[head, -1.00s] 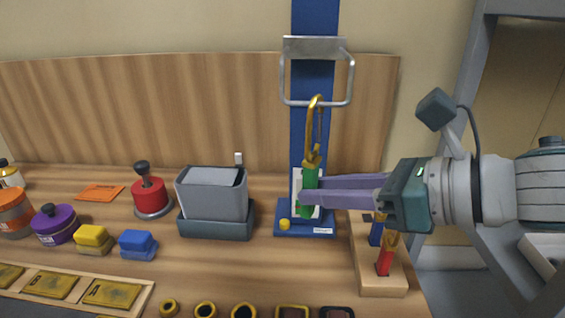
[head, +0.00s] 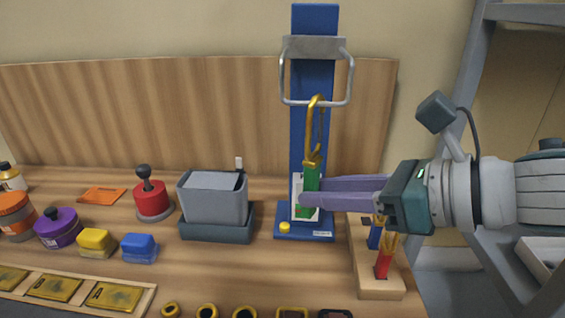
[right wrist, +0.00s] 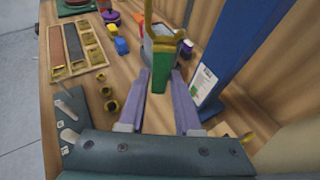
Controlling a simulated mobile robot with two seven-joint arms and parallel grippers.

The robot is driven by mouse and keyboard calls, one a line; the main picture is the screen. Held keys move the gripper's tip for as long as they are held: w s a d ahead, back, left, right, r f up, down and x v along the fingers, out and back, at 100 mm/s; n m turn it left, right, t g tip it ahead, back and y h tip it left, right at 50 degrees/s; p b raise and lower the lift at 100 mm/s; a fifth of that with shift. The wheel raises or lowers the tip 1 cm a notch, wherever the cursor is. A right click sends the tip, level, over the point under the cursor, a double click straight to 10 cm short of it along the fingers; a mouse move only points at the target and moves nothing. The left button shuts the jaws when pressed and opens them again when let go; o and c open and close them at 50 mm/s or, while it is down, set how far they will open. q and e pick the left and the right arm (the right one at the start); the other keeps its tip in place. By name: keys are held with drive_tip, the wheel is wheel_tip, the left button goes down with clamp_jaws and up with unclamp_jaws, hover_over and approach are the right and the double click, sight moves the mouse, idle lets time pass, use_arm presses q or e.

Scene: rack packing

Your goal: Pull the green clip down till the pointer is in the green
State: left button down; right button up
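The green clip (head: 310,178) has a green body and a gold hook (head: 317,103). It hangs upright from the metal loop (head: 347,75) on the blue post (head: 312,135). My right gripper (head: 309,193) comes in from the right with its purple fingers shut on the green body. In the right wrist view the green body (right wrist: 161,75) sits between the fingertips (right wrist: 165,85). A white card (head: 296,187) with a green patch is on the post, partly hidden behind the clip. I cannot make out the pointer. My left gripper is not in view.
A wooden block (head: 378,288) holding red and blue clips stands under my right arm. A grey bin (head: 213,203) is left of the blue base (head: 322,236). Blue and yellow blocks and a red weight (head: 152,198) are further left. Several gold-rimmed pieces line the front.

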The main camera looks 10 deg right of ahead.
drive_tip(key=o, duration=0.4)
drive_tip(key=shift+o, duration=0.2)
